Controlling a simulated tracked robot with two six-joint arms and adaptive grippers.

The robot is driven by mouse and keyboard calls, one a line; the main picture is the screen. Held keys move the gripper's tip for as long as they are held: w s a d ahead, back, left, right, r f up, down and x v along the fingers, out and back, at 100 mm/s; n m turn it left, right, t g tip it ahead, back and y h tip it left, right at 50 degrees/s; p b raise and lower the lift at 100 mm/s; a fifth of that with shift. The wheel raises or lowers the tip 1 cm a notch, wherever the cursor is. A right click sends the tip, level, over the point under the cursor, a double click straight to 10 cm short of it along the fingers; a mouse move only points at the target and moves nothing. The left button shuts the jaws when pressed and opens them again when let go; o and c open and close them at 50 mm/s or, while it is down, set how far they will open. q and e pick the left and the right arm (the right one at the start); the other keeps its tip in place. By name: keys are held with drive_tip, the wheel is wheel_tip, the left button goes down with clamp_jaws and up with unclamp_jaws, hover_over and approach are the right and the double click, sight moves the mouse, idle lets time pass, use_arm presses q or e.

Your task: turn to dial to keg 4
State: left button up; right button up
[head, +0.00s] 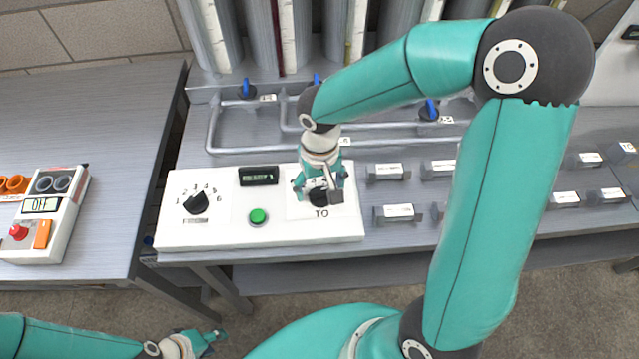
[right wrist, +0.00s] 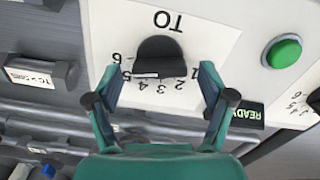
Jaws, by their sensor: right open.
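The TO dial is a black knob (right wrist: 158,58) on a white card marked 1 to 6, seen upside down in the right wrist view. A white mark shows on its edge near the 4; the exact setting is hard to tell. In the head view the dial (head: 318,197) is mostly hidden by my right gripper (head: 322,196). In the right wrist view that gripper (right wrist: 160,95) is open, with a finger on either side of the knob and gaps between. My left gripper (head: 212,341) is low at the left, away from the panel; its jaw state is unclear.
The white panel (head: 180,236) also carries another numbered dial (head: 197,204), a green button (head: 258,216) and a display (head: 258,176) reading READY. A control box (head: 60,225) stands on the left table. Pipes with blue valves (head: 247,90) run behind. Labelled blocks (head: 388,172) sit at the right.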

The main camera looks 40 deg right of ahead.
drive_tip(key=c, duration=1.2)
drive_tip(key=shift+o, duration=0.2)
drive_tip(key=shift+n, duration=0.4)
drive_tip(key=n, duration=0.2)
drive_tip(key=shift+w+n, duration=0.1)
drive_tip(key=shift+n, duration=0.2)
drive_tip(key=n, duration=0.2)
drive_tip(key=shift+a+r+n+b, duration=0.1)
drive_tip(key=shift+n+b, duration=0.2)
drive_tip(key=n, duration=0.5)
drive_tip(key=shift+n, duration=0.4)
